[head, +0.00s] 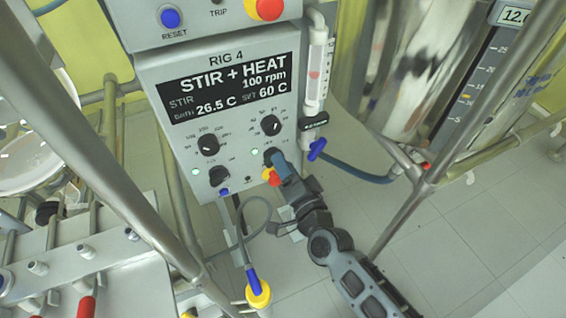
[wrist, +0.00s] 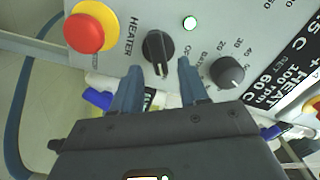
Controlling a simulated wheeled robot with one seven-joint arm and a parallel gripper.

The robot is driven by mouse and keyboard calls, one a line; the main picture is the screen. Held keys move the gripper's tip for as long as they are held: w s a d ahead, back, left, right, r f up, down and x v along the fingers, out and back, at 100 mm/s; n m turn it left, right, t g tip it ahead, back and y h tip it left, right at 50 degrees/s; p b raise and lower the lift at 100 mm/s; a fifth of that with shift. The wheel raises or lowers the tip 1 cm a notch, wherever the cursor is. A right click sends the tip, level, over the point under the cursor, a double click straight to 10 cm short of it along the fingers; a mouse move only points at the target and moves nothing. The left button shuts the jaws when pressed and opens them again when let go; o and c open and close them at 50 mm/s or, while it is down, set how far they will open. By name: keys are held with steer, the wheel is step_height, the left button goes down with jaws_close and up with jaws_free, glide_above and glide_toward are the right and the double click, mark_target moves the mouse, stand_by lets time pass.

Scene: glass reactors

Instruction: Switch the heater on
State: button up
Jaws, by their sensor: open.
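The control panel (head: 150,80) carries a display (head: 228,88) reading STIR + HEAT, 100 rpm, bath 26.5 C, set 60 C. The black heater knob (wrist: 158,46) is beside the label HEATER in the wrist view, its white mark towards my gripper's palm. My gripper (wrist: 160,66) is open, its fingertips at either side of the knob's lower end; I cannot tell if they touch it. A green lamp (wrist: 190,22) beside the knob is lit. In the head view my gripper (head: 274,160) is at the panel's lower right and largely hides this knob.
A red button on a yellow collar (wrist: 90,30) is close beside the heater knob. A dial (wrist: 228,72) is on the other side. A blue-handled valve (head: 317,149) is right of the panel. A metal frame post (head: 110,150) crosses at left.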

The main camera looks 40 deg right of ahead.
steer(key=v, duration=0.6)
steer(key=shift+s+b, duration=0.15)
steer(key=shift+b, duration=0.15)
steer(key=s+a+r+n+g+y, duration=0.1)
steer(key=s+r+n, duration=0.3)
steer(key=s, duration=0.5)
steer(key=s+a+r+n+g+y, duration=0.1)
steer(key=s+r+n, duration=0.4)
steer(key=s, duration=0.5)
steer(key=s+a+r+n+y, duration=0.1)
steer(key=s+r+n, duration=0.3)
steer(key=s, duration=0.6)
steer(key=shift+a+r+n+g+y, duration=0.2)
steer(key=shift+a+n+g+y, duration=0.3)
steer(key=shift+n, duration=0.3)
